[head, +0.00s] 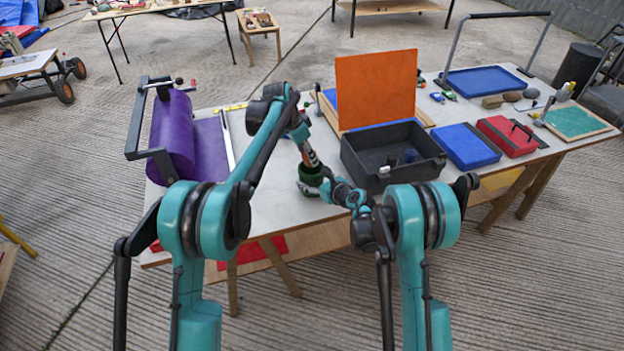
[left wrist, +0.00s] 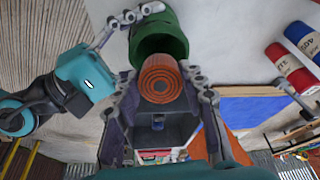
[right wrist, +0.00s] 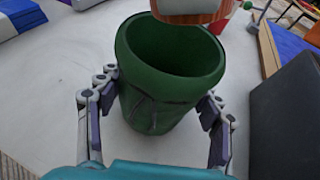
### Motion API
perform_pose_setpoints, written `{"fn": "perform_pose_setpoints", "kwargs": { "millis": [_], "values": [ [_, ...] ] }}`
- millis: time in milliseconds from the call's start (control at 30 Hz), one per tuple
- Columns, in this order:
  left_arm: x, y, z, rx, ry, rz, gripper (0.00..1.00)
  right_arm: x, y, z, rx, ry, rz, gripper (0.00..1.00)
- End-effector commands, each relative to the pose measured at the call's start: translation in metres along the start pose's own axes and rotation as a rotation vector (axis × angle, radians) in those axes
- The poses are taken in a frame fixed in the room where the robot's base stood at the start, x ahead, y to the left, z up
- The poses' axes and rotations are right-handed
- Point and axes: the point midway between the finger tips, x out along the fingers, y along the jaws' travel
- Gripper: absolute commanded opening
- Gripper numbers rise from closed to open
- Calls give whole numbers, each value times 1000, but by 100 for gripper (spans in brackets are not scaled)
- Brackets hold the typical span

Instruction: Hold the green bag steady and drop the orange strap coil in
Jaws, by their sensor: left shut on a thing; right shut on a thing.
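The green bag (head: 311,175) stands open-topped on the white table, and its dark hollow inside shows in the right wrist view (right wrist: 160,112). My right gripper (right wrist: 158,95) is shut on the bag, with one finger on each side of it. The orange strap coil (left wrist: 160,78) shows its rolled end in the left wrist view. My left gripper (left wrist: 160,88) is shut on the coil. In the right wrist view the coil (right wrist: 195,16) is above the bag's far rim. In the head view my left gripper (head: 306,148) is just above the bag, and the coil is small there.
A black open crate (head: 385,170) with an orange panel (head: 376,90) behind it stands right of the bag. A purple roll (head: 172,135) is on the left. A blue case (head: 466,146) and a red case (head: 507,136) lie further right. Bare tabletop surrounds the bag's left side.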

Motion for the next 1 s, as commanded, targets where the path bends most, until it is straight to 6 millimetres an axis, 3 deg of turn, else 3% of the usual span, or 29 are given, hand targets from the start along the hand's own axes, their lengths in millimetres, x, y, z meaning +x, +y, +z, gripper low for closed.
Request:
{"fn": "perform_pose_setpoints", "kwargs": {
  "millis": [367,400,467,500,833,1000],
  "values": [
    [5,0,2,0,0,0,10,0,-1,0,-1,0,-1,25],
    [5,0,2,0,0,0,45,0,-1,0,-1,0,-1,25],
    [5,0,2,0,0,0,61,0,-1,0,-1,0,-1,25],
    [5,0,2,0,0,0,64,0,-1,0,-1,0,-1,25],
    [2,0,2,0,0,0,64,0,-1,0,-1,0,-1,25],
    [-22,0,2,-1,0,0,64,0,-1,0,-1,0,-1,25]
  ]
}}
